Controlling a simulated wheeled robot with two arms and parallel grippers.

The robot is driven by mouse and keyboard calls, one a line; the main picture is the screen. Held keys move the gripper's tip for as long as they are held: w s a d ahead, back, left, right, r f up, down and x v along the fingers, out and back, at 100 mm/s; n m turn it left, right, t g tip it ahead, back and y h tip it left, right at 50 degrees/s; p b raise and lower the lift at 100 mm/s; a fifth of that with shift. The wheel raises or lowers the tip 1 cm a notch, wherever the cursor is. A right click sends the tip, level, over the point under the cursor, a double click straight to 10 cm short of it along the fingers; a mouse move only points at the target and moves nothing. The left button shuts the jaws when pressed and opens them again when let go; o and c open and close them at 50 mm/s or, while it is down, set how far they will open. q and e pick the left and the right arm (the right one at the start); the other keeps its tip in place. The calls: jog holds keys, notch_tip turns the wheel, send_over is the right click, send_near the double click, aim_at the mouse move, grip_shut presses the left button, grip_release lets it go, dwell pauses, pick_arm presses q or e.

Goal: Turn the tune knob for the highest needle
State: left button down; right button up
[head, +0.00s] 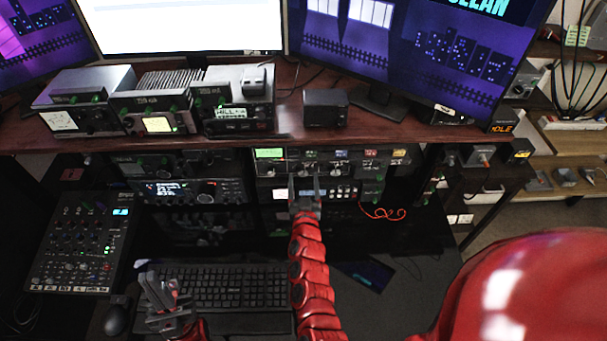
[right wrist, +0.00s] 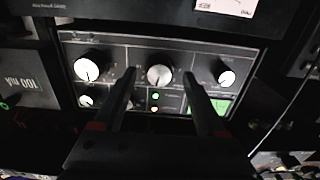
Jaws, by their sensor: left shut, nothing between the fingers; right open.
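A dark tuner panel (head: 305,162) with a lit green display (head: 268,153) is in the rack under the desk shelf. In the right wrist view, upside down, it has a large left knob (right wrist: 88,68), a middle knob (right wrist: 159,76), a right knob (right wrist: 227,78) and a small knob (right wrist: 85,101). Their labels are unreadable. My right gripper (head: 305,190) is open, its fingers on either side of the middle knob; I cannot tell whether they touch it. The green display (right wrist: 208,106) is partly behind a finger; no needle is readable. My left gripper (head: 166,294) is shut and empty over the keyboard's left end.
A white-faced meter (right wrist: 226,6) is cut off at the wrist view's top edge. A keyboard (head: 235,287), mouse (head: 116,318) and mixer (head: 78,248) lie on the lower desk. Radios (head: 158,112) and monitors stand above. A red cable (head: 384,213) hangs right of the rack.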

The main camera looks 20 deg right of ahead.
jog(key=shift+w+d, duration=0.2)
jog(key=shift+w, duration=0.5)
jog(key=shift+c, duration=0.3)
grip_shut()
